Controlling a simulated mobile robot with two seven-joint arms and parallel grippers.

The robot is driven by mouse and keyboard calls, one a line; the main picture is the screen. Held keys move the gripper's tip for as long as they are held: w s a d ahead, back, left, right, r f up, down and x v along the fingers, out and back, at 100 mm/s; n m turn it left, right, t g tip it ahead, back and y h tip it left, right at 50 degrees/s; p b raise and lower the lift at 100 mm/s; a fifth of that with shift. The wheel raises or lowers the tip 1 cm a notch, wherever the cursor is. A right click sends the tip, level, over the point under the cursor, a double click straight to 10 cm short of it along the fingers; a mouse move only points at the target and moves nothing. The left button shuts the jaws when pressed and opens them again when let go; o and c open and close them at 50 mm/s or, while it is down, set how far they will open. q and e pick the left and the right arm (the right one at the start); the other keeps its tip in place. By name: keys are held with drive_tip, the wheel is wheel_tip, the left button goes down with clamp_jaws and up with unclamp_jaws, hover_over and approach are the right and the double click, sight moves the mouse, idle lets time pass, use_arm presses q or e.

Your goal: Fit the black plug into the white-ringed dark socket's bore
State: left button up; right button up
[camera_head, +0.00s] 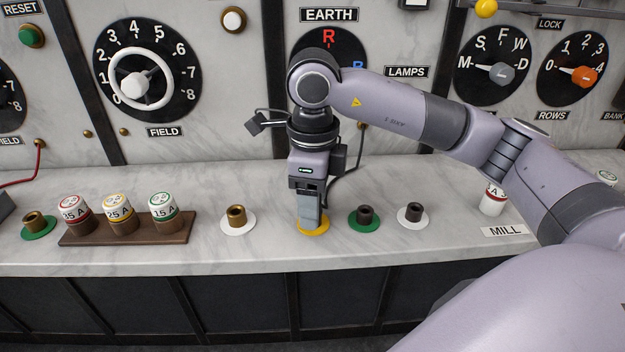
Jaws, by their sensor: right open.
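The white-ringed dark socket (413,212) stands on the marble ledge, its bore facing up and empty. My right gripper (309,215) points straight down over a yellow ring (314,232) left of it, with the green-ringed dark socket (364,214) between. The gripper is open, though its fingers overlap in this view. A black cord (351,176) runs from a brass fitting on the panel down behind the gripper. I cannot make out the black plug; whatever stands at the yellow ring is hidden by the fingers. My left gripper is out of view.
A white-ringed brass socket (237,216) stands left of the gripper. A wooden rack (128,238) with three fuses and a green-ringed brass socket (36,223) are further left. A red-marked fuse (493,201) and a MILL label (504,231) are at right. The panel rises behind.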

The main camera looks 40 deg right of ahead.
drive_tip(key=shift+f, duration=0.4)
clamp_jaws()
drive_tip(key=shift+c, duration=1.6)
unclamp_jaws()
drive_tip(key=shift+r, duration=0.3)
drive_tip(key=shift+r+p, duration=0.35)
drive_tip(key=shift+p, duration=0.05)
